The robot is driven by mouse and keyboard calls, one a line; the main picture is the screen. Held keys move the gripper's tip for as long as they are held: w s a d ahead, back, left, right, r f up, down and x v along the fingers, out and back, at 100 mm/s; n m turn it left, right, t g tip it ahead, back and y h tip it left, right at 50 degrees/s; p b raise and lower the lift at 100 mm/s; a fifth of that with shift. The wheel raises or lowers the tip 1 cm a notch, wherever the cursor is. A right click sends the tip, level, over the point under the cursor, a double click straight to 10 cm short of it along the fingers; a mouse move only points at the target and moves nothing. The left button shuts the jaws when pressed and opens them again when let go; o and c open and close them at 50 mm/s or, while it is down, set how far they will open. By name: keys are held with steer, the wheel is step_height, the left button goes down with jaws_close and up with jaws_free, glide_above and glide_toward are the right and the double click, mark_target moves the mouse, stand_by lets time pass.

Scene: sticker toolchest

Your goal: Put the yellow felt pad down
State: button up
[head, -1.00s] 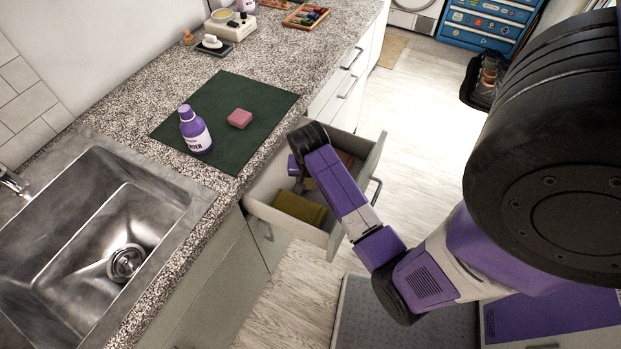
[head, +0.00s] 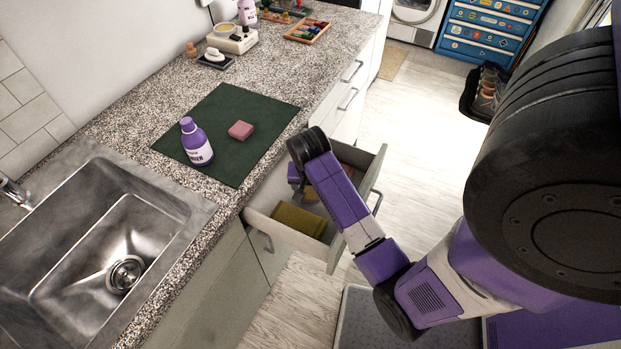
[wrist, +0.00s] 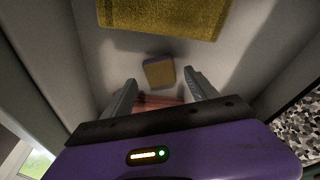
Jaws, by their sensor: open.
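A small block-shaped pad (wrist: 158,70) with a dull yellow face and a purplish edge lies on the light drawer floor in the wrist view; I take it for the yellow felt pad. My gripper (wrist: 160,78) is open above it, with one finger on each side and apart from it. In the head view my gripper (head: 297,182) reaches down into the open drawer (head: 262,226), its fingertips mostly hidden by my arm. A larger olive-yellow cloth or sponge (head: 299,219) lies in the drawer's near part and also shows in the wrist view (wrist: 165,14).
A reddish item (wrist: 158,100) lies partly hidden behind my gripper. The drawer walls stand close around it. On the counter, a dark green mat (head: 230,103) bears a purple bottle (head: 196,143) and a pink block (head: 240,130). The sink (head: 90,240) is at left.

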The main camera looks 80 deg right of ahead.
steer(key=v, duration=0.9)
steer(key=shift+s, duration=0.1)
